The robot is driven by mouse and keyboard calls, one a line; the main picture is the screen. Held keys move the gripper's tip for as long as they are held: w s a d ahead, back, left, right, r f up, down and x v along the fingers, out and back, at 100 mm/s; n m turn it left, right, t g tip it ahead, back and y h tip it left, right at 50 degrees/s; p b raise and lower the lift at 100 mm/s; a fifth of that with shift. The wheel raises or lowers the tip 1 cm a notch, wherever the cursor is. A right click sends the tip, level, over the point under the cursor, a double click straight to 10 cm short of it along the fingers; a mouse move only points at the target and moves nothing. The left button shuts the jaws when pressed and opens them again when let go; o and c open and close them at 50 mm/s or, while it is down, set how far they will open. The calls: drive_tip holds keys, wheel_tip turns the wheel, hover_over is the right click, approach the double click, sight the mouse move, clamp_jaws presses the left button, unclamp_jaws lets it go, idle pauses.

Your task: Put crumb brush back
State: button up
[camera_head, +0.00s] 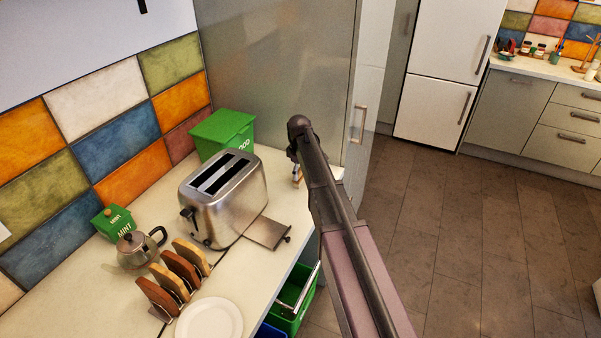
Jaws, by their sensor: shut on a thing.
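My arm reaches in from the lower right, and its dark end is over the counter's right edge, right of the toaster. My gripper (297,169) is mostly hidden behind this arm. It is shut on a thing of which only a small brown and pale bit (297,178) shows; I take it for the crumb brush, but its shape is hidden. The steel toaster (228,205) stands on the counter to the left, with a flat metal crumb tray (266,233) sticking out at its lower right. No other brush is visible.
A green food bin (222,131) stands behind the toaster. A teapot (138,248), a green mint box (112,222), a toast rack with bread (180,275) and a white plate (209,320) crowd the counter (75,315).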

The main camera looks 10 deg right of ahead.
sight(299, 170)
drive_tip(key=shift+f, duration=0.15)
drive_tip(key=o, duration=1)
drive_tip(key=shift+c, duration=0.2)
wheel_tip(299, 170, up, 12)
drive_tip(key=p, duration=1.2)
drive_tip(key=shift+r, duration=0.2)
drive_tip(key=s+m, duration=1)
drive_tip(key=s, duration=1.9)
drive_tip(key=shift+d+m, duration=0.35)
drive_tip(key=shift+m, duration=0.05)
